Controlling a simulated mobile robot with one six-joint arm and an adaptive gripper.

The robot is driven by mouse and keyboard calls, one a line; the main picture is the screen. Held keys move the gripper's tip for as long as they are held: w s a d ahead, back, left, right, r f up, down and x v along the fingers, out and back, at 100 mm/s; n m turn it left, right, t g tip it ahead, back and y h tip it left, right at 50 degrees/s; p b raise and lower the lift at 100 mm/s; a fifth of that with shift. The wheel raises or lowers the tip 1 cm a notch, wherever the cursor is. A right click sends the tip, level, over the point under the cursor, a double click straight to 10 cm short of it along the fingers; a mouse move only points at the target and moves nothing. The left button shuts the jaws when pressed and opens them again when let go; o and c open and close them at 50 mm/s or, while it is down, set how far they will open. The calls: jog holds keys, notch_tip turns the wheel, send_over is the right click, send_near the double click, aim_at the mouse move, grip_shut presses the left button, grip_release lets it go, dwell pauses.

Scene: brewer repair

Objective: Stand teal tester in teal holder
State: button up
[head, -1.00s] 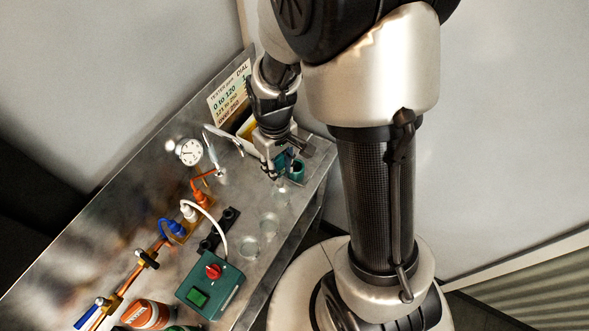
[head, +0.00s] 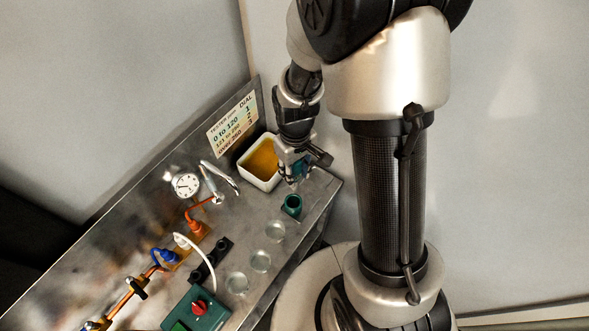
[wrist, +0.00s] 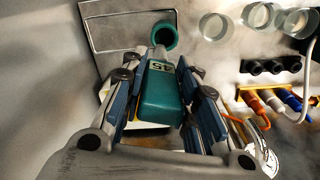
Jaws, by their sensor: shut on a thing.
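The teal tester (wrist: 165,95) is a blocky teal piece with a dark marking on a pale label at its far end. My gripper (wrist: 162,62) is shut on it, with a blue-padded finger on each side. In the head view my gripper (head: 293,180) is above the bench's right end, and the tester (head: 303,168) is partly hidden by the fingers. The teal holder (head: 292,205) is a round open cup on the bench, just below my gripper in the picture. In the wrist view the holder (wrist: 165,34) is just beyond the tester's far end; I cannot tell their gap.
A white bin (head: 248,178) with a yellow-orange inside stands behind my gripper. Several clear glass cups (head: 260,260) line the bench's front edge. A dark socket strip (head: 211,260), a gauge (head: 186,186) and a teal box with a red dial (head: 197,312) are to the left.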

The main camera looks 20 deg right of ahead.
aim_at(293, 191)
jog(key=shift+s+a+f+b, duration=0.35)
jog(key=shift+s+a+f, duration=0.1)
jog(key=shift+a, duration=0.05)
notch_tip(293, 191, down, 2)
jog(key=shift+w+d+f+b, duration=0.1)
jog(key=shift+w+d+b, duration=0.05)
jog(key=shift+b, duration=0.65)
jog(key=shift+f+b, duration=0.5)
jog(key=shift+f, duration=0.1)
jog(key=shift+f+b, duration=2.1)
jog(key=shift+f, duration=0.55)
jog(key=shift+f+b, duration=0.4)
jog(key=o, duration=1.1)
jog(key=shift+o, duration=0.6)
